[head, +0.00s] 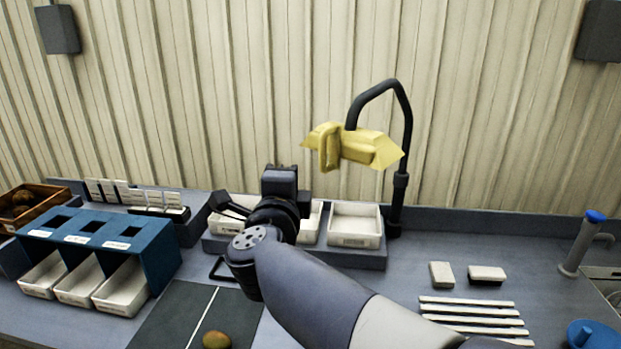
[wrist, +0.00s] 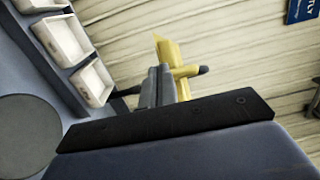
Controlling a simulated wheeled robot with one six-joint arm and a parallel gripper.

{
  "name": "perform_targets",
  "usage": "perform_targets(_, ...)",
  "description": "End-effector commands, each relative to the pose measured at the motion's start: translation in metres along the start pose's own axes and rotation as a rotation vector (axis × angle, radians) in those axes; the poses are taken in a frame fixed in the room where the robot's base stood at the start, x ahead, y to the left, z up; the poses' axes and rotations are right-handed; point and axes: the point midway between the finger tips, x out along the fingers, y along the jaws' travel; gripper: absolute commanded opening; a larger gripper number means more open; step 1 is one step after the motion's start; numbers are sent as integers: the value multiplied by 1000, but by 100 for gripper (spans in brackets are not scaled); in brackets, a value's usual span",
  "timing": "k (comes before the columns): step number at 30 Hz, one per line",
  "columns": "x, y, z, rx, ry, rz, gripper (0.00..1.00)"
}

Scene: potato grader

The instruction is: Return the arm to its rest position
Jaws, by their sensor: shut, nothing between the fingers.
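My arm reaches in from the bottom right of the head view and bends up over the bench, in front of the white trays. My gripper shows in the wrist view (wrist: 159,75), with its two grey fingers together and nothing between them. Behind the fingers in that view is the yellow lamp head (wrist: 172,58). In the head view the yellow lamp (head: 350,146) hangs from a black curved stand (head: 402,130), up and to the right of my wrist. My arm hides part of the tray row.
White trays (head: 355,238) stand in a grey holder. A blue sorting box (head: 150,252) with white bins (head: 122,300) is at left. A potato (head: 216,341) lies on the dark mat (head: 178,310). White strips (head: 470,319), small blocks (head: 441,274) and a blue-topped tap (head: 583,245) are at right.

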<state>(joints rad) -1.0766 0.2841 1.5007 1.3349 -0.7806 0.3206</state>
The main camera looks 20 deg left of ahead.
Motion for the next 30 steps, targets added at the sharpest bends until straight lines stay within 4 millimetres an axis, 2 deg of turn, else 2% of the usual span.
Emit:
perform_targets(6, -5, 0, 10, -1, 0, -1, 0)
perform_targets(17, -4, -1, 7, -1, 2, -1, 0)
perform_targets(22, 4, -2, -10, -1, 5, 0, 0)
perform_targets(30, 23, -1, -53, 0, 6, 0, 0)
